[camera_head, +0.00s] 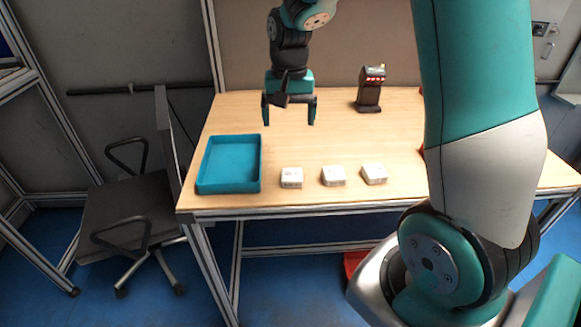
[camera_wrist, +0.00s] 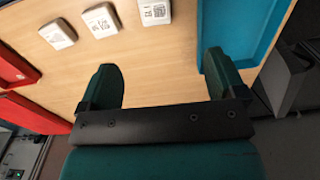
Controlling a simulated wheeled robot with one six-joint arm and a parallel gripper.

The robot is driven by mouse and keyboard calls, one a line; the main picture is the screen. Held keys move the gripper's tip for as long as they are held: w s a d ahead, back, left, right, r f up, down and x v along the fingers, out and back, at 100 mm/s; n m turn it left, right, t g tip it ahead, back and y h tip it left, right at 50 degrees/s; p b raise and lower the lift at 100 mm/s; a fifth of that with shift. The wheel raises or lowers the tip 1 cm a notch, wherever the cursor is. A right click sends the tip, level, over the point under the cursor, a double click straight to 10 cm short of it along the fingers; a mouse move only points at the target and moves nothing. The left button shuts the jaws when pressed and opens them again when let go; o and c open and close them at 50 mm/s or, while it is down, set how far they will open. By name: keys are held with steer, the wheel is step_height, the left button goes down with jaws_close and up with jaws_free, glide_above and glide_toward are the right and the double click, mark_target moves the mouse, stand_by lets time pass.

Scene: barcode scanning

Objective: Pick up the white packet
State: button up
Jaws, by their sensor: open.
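Three white packets lie in a row near the front edge of the table in the head view: a left packet (camera_head: 291,178), a middle packet (camera_head: 333,176) and a right packet (camera_head: 374,174). In the wrist view they show at the top left, as packets with printed codes (camera_wrist: 155,11), (camera_wrist: 101,20) and (camera_wrist: 58,34). My gripper (camera_head: 289,122) is open and empty above the table, behind the left packet. Its two fingers also show in the wrist view (camera_wrist: 162,78), with bare wood between them. No packet is between the fingers.
A blue tray (camera_head: 200,188) stands left of the packets. A black scanner device (camera_head: 370,88) stands at the table's back. Red containers (camera_wrist: 30,112) show at the wrist view's left. A chair (camera_head: 125,195) stands left of the table (camera_head: 310,145). My arm covers the table's right part.

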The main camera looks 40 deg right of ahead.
steer(key=p, duration=0.2)
glide_above(292, 174)
steer(key=shift+m, duration=0.3)
steer(key=f, duration=1.2)
steer(key=shift+w+d, duration=0.1)
steer(key=shift+w, duration=0.1)
steer(key=shift+s+f+p, duration=0.1)
steer(key=shift+f+p, duration=0.85)
steer(key=shift+f, duration=1.85)
steer(key=c, duration=1.1)
steer(key=shift+r, duration=0.1)
